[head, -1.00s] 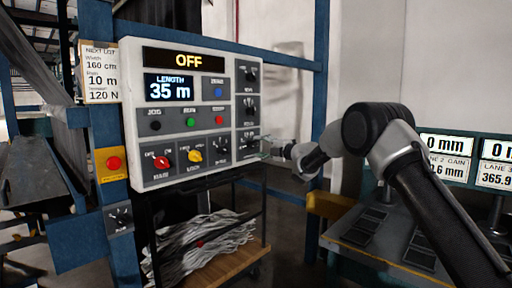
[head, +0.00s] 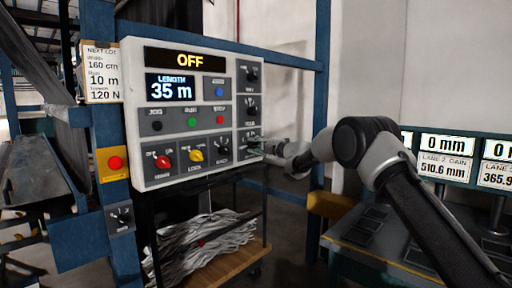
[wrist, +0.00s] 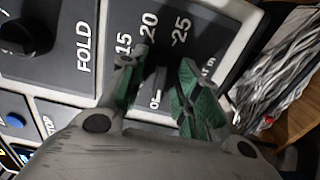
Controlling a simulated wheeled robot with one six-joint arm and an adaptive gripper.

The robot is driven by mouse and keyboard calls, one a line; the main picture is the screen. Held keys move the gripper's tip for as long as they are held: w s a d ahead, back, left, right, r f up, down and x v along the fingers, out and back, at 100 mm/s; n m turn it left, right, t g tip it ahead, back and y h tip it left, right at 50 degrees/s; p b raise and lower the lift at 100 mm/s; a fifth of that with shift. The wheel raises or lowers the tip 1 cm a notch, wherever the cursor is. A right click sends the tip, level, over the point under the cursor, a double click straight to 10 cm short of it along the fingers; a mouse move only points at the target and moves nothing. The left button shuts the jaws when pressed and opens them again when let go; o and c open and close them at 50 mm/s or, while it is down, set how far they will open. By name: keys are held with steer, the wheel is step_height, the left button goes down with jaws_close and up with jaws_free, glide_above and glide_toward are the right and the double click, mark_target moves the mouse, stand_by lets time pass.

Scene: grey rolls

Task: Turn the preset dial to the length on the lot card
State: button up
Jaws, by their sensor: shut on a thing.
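The control panel (head: 143,110) shows LENGTH 35 m on its small display (head: 170,88). The lot card (head: 102,72), headed NEXT LOT, reads 160 cm, 10 m and 120 N. My gripper (head: 258,146) is at the lowest dial position in the panel's right column. In the wrist view my gripper (wrist: 160,85) has its green-padded fingers either side of the dark preset dial (wrist: 158,80), shut on it. The numbers 15, 20 and 25 show around it. The fingers hide most of the dial, and I cannot read where it points.
A black FOLD knob (wrist: 28,36) sits beside the dial. The panel also has red (head: 163,161) and yellow (head: 196,156) knobs and several buttons. A red stop button (head: 115,163) is on the blue post. A cart (head: 238,262) with grey strips stands below.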

steer(key=m, duration=1.2)
steer(key=shift+f+m, duration=0.1)
steer(key=shift+m, duration=1.7)
steer(key=o, duration=1)
steer(key=shift+o, duration=0.2)
